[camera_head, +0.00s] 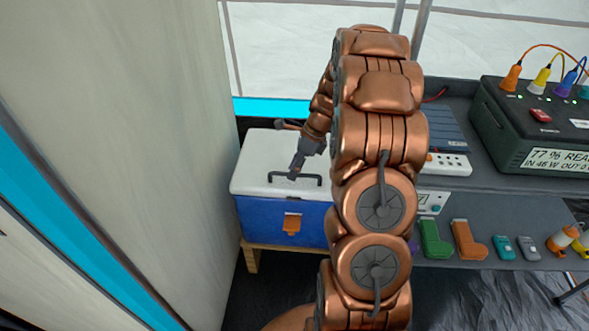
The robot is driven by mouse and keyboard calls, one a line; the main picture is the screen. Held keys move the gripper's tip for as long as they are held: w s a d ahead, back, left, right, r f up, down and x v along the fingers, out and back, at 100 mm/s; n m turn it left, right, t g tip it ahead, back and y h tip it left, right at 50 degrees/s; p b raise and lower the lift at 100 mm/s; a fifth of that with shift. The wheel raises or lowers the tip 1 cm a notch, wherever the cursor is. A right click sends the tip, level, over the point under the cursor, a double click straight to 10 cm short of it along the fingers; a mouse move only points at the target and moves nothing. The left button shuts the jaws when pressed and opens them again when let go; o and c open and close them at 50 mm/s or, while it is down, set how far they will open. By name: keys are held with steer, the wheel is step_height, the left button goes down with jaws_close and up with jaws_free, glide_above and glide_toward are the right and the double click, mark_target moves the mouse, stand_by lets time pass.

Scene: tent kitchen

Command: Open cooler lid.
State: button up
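The cooler has a blue body (260,217) and a white lid (262,158), and stands on a low wooden stand at left centre. The lid lies flat and closed. A dark bar handle (310,180) is on the lid, and an orange latch (291,224) is on the front. My gripper (293,174) points down at the left part of the handle, at or just above it. Its fingers look close together, but whether they are shut on the handle is too small to tell. My copper arm hides the cooler's right side.
A pale wall panel (150,130) stands close on the cooler's left. To the right, a grey shelf holds a dark power box (540,115), a white socket strip (449,164), and small coloured items such as a green one (434,240) and an orange one (468,240). The space above the lid's left part is clear.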

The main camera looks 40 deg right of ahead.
jaws_close()
stand_by(0.3)
stand_by(0.5)
